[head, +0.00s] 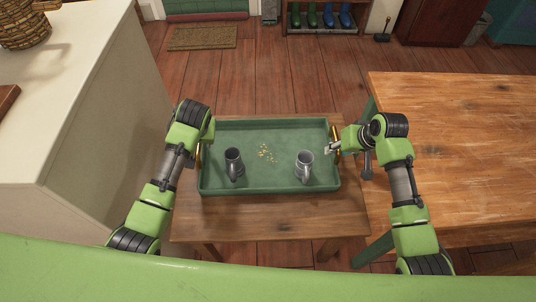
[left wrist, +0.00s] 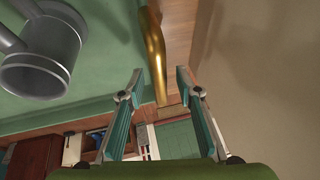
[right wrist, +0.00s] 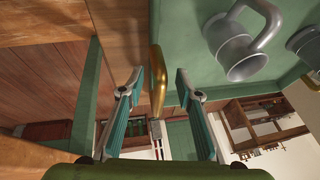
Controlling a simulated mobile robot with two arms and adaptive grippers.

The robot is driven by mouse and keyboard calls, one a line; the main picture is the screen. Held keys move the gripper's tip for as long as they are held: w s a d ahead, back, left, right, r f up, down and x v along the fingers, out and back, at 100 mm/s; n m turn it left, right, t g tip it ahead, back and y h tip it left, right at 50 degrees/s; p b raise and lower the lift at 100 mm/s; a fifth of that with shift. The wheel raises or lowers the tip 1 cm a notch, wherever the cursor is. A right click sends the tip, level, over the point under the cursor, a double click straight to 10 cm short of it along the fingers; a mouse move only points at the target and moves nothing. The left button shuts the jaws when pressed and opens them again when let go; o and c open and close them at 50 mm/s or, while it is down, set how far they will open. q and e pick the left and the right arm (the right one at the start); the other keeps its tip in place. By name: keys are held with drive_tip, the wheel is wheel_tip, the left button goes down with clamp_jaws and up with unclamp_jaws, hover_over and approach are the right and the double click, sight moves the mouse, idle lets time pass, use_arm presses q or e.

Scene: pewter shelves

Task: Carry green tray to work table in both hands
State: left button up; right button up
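The green tray (head: 262,184) lies on a small wooden table (head: 262,222). It bears two grey metal mugs, a left one (head: 233,160) and a right one (head: 304,165), and a scatter of small yellowish bits (head: 266,152). My left gripper (left wrist: 160,82) is open at the tray's left brass handle (left wrist: 154,55), which shows between its fingers. My right gripper (right wrist: 160,80) is open at the right brass handle (right wrist: 157,85), also between its fingers. In the head view my left arm mostly hides the left fingers. A larger wooden table (head: 465,150), likely the work table, stands at the right.
A pale counter (head: 75,90) with a wicker basket (head: 25,25) stands close at the left. At the back are a doormat (head: 202,38) and a rack with green and blue boots (head: 322,17). The plank floor (head: 275,80) behind the small table is clear.

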use_arm(q)
clamp_jaws()
use_arm(e)
clamp_jaws()
use_arm(q)
drive_tip(key=shift+w+r, duration=0.2)
use_arm(e)
drive_tip(key=shift+w+r, duration=0.2)
drive_tip(key=shift+r, duration=0.05)
use_arm(q)
drive_tip(key=shift+r+p, duration=0.15)
drive_tip(key=shift+p, duration=0.15)
use_arm(e)
drive_tip(key=shift+r, duration=0.15)
